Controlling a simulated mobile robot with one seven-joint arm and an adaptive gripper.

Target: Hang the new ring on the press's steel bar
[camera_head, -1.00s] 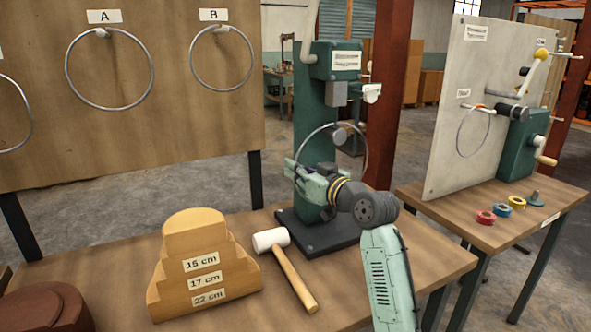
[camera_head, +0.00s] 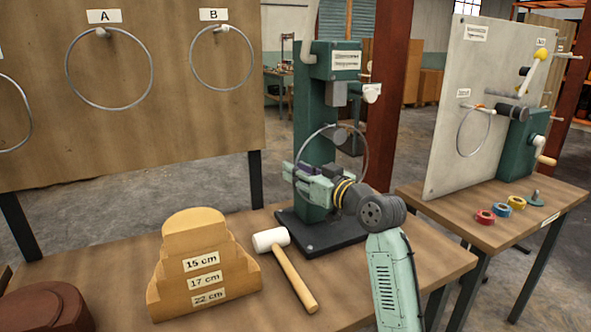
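The press (camera_head: 315,105) is a green column on a dark base plate at mid-table. The round grey end of its steel bar (camera_head: 341,136) faces me. A thin steel ring (camera_head: 367,160) is at the press, with the bar end inside its upper part; whether it rests on the bar is unclear. My gripper (camera_head: 297,180) is in front of the column at the ring's lower left, fingers pointing left. It overlaps the ring in the picture and hides part of it; I cannot tell whether the fingers hold it. Another steel ring (camera_head: 459,140) hangs on a peg of the pale panel.
Rings hang on pegs A (camera_head: 68,62) and B (camera_head: 193,67) of the wooden board (camera_head: 170,130). A stepped wooden block (camera_head: 190,238) and a white-headed mallet (camera_head: 290,272) lie on the table before the press. The pale panel (camera_head: 447,150) stands on the right table.

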